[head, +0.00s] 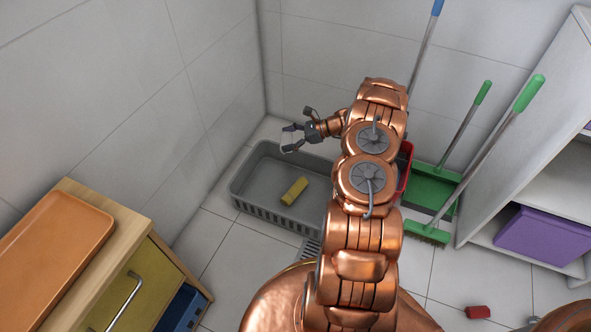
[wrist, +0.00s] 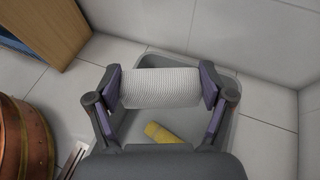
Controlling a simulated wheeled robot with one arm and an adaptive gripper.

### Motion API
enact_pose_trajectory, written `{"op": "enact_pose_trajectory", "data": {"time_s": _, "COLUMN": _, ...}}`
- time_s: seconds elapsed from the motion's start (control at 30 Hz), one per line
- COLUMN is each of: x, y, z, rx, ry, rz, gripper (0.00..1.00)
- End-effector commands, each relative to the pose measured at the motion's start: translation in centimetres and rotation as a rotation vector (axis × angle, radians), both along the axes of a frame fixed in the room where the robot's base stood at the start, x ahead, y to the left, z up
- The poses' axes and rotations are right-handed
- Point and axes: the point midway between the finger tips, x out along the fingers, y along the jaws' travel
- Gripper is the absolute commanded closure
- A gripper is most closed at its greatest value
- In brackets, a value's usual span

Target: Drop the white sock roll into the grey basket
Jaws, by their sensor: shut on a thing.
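The white sock roll (wrist: 160,88) is ribbed and lies crosswise between the two fingers of my gripper (wrist: 161,92) in the wrist view. The fingers press on its two ends. In the head view my gripper (head: 290,139) is over the far left part of the grey basket (head: 262,213), and the roll is hard to make out there. The basket stands on the floor by the wall corner and also shows below the roll in the wrist view (wrist: 240,122). A yellow roll (head: 294,191) lies inside the basket; it also shows in the wrist view (wrist: 161,133).
A wooden cabinet (head: 150,250) with an orange tray (head: 52,258) on top stands at the left. A green dustpan (head: 430,186), a green broom (head: 425,233) and a shelf with a purple box (head: 543,238) are at the right. A red block (head: 478,312) lies on the floor.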

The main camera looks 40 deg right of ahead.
Motion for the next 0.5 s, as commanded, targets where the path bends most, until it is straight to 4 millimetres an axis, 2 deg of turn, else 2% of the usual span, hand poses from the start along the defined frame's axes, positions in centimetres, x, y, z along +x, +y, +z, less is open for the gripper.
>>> {"op": "enact_pose_trajectory", "data": {"time_s": 0.03, "x": -0.3, "y": -0.3, "z": -2.6, "rx": 0.000, "ry": 0.001, "rz": 0.002, "gripper": 0.41}}
{"op": "enact_pose_trajectory", "data": {"time_s": 0.2, "x": -1.0, "y": -1.1, "z": -7.0, "rx": -0.002, "ry": 0.000, "rz": 0.012, "gripper": 0.41}}
{"op": "enact_pose_trajectory", "data": {"time_s": 0.33, "x": -1.5, "y": -1.4, "z": -9.6, "rx": -0.001, "ry": 0.002, "rz": 0.020, "gripper": 0.41}}
{"op": "enact_pose_trajectory", "data": {"time_s": 0.5, "x": -1.8, "y": -1.7, "z": -11.2, "rx": -0.002, "ry": 0.001, "rz": 0.027, "gripper": 0.41}}
